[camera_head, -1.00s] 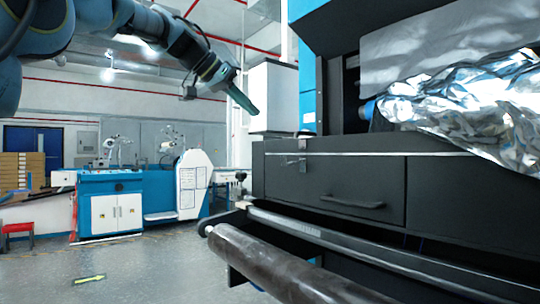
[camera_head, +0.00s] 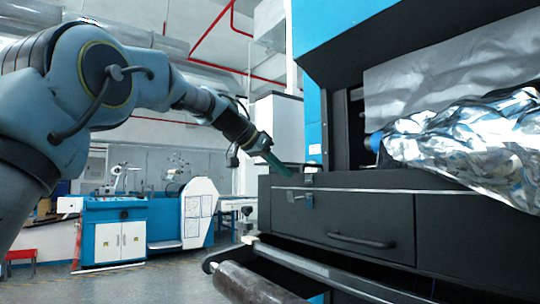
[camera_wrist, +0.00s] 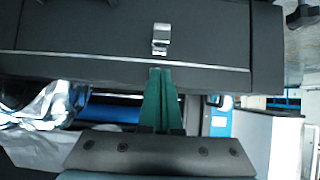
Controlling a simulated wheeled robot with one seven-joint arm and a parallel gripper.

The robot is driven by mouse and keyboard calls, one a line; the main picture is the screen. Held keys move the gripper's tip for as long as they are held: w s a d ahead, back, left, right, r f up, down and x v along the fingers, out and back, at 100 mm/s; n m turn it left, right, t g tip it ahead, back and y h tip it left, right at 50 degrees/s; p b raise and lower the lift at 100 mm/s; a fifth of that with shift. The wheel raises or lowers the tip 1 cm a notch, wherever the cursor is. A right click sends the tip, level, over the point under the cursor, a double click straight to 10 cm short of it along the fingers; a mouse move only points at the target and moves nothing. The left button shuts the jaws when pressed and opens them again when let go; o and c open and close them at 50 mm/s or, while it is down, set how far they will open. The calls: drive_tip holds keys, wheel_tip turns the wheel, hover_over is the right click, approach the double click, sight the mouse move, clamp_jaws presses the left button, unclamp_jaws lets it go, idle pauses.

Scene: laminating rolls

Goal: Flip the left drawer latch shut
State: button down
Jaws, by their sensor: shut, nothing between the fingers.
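The left drawer latch (camera_head: 300,198) is a small silvery metal piece at the upper left of the dark drawer front (camera_head: 345,215). It also shows in the wrist view (camera_wrist: 161,38), on the dark panel just beyond my fingertips; whether it is flipped open or shut is hard to tell. My gripper (camera_head: 287,172) has green fingers, closed together and empty. Its tips are just above and left of the latch in the head view. In the wrist view my gripper (camera_wrist: 160,71) points straight at the latch, with a small gap between them in the picture.
A bar handle (camera_head: 362,240) sticks out from the drawer. A dark roller (camera_head: 255,285) lies below the drawer front. Crumpled silver film (camera_head: 460,140) hangs on the machine at right. A small bracket (camera_head: 310,174) stands on the ledge. A blue-and-white machine (camera_head: 125,230) stands farther back.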

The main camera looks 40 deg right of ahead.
wheel_tip(320, 180, down, 3)
drive_tip(key=shift+d+f, duration=0.15)
drive_tip(key=shift+f+b, duration=0.15)
drive_tip(key=shift+b, duration=0.2)
drive_tip(key=shift+f+h+b, duration=0.15)
drive_tip(key=shift+h+b, duration=0.15)
drive_tip(key=shift+b, duration=0.8)
